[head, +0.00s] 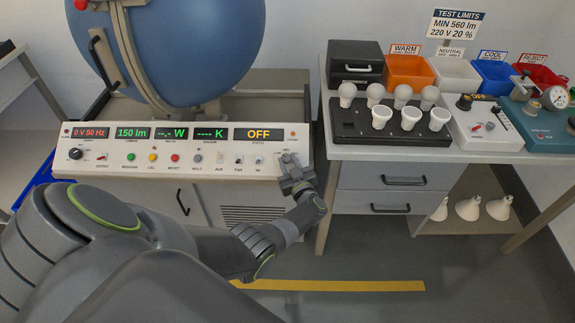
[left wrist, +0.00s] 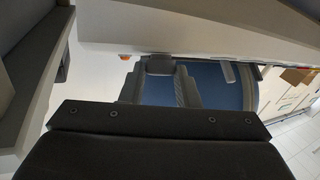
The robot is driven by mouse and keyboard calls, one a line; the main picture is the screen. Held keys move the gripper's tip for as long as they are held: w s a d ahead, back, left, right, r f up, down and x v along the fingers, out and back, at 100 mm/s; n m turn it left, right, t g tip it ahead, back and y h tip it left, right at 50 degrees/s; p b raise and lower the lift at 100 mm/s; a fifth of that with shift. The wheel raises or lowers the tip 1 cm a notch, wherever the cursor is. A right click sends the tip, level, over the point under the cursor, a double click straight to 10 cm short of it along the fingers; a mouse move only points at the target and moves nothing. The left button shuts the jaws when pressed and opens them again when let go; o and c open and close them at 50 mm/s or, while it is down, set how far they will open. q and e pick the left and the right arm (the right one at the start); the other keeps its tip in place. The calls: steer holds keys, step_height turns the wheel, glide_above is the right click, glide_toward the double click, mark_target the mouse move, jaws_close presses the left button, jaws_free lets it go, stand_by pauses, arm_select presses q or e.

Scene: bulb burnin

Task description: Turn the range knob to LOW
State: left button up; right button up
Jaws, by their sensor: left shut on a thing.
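The white control panel (head: 125,171) stands below the big blue sphere (head: 195,45) in the head view. My left gripper (head: 289,172) is at the right end of the panel's front, below a small label too tiny to read. It is shut on a small knob there, which I take for the range knob; the fingers hide most of it, so its pointer and setting cannot be read. In the left wrist view, my left gripper's fingers (left wrist: 160,88) show against the blue sphere, with a dark grey block between them. My right gripper is not in view.
Small switches and coloured buttons line the panel left of the gripper, with a black knob (head: 75,153) at its far left. The status display (head: 259,134) reads OFF. A bench (head: 350,152) at right carries a black bulb rack (head: 345,128), bins and instruments.

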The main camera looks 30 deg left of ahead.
arm_select(q)
steer(key=shift+n+g+y, duration=0.3)
steer(key=shift+n+g, duration=0.4)
steer(key=o, duration=1)
steer(key=shift+w, duration=0.1)
steer(key=shift+c, duration=0.2)
